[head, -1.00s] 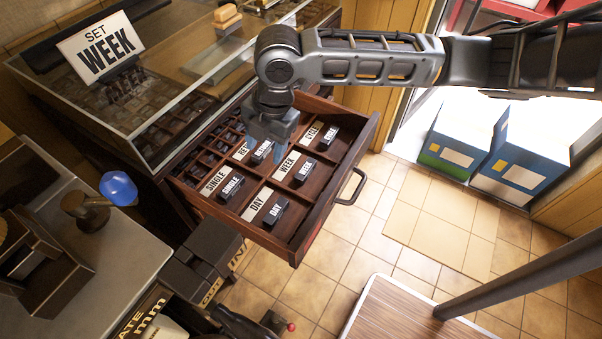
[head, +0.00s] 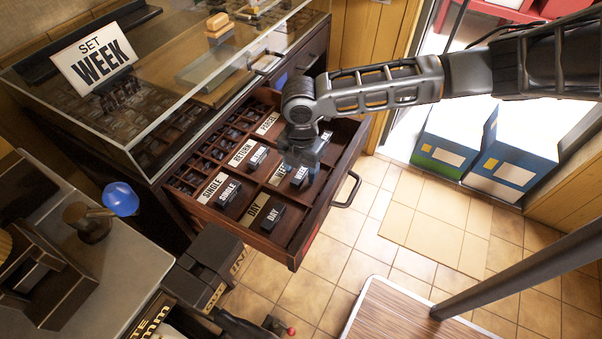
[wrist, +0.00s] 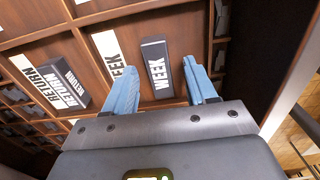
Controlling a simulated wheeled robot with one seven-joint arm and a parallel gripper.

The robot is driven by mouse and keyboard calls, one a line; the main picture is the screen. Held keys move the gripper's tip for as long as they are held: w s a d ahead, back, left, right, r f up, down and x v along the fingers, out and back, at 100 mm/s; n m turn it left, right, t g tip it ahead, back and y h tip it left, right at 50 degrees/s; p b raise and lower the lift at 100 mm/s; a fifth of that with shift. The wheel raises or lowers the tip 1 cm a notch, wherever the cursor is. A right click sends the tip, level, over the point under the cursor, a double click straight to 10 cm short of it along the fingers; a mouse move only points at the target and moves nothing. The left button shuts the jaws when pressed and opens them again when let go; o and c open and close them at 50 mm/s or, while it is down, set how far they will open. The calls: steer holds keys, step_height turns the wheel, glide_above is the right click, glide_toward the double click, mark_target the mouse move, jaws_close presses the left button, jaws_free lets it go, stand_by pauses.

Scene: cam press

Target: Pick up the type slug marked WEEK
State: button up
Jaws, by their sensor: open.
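The WEEK type slug (wrist: 156,70) is a dark block with a white WEEK label, lying in its drawer compartment. In the head view the slug (head: 300,178) shows just below my gripper (head: 303,158). In the wrist view my gripper (wrist: 162,90) has its two blue fingers apart, with the slug between them and clear space at each side. I cannot tell how far down the fingertips reach beside it. The white WEEK compartment label (wrist: 108,55) lies left of the slug, partly hidden by the left finger.
The open wooden drawer (head: 303,240) also holds the RETURN slug (head: 258,155), the SINGLE slug (head: 229,191) and the DAY slug (head: 271,217). Wooden dividers stand between compartments. A SET WEEK sign (head: 98,58) stands on the glass case (head: 152,120). A blue-knobbed lever (head: 120,198) is at left.

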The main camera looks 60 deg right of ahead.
steer(key=shift+f, duration=0.1)
steer(key=shift+c, duration=0.2)
jaws_close()
stand_by(0.4)
